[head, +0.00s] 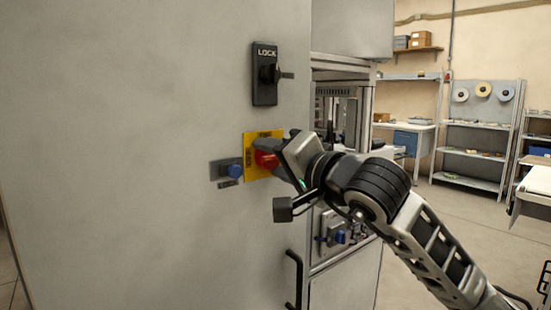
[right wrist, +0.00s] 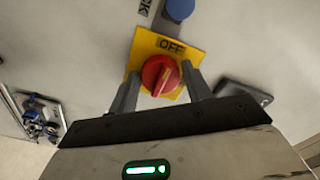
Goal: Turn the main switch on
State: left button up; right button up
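The main switch is a red rotary knob (head: 266,160) on a yellow plate (head: 252,177) on the grey cabinet front. In the right wrist view the red knob (right wrist: 160,76) has a pale pointer line, and the yellow plate (right wrist: 146,47) reads OFF. My right gripper (head: 279,158) is at the knob, hiding part of it in the head view. In the right wrist view its two fingers (right wrist: 161,84) stand apart on either side of the knob, with visible gaps, so it looks open. My left gripper is not in view.
A black LOCK handle (head: 264,75) sits above the switch. A blue button (head: 235,171) is left of it. A black door handle (head: 294,280) is below. Machine openings lie right of the cabinet edge. Shelves with reels (head: 482,90) stand far behind.

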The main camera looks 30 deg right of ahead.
jog(key=c, duration=0.5)
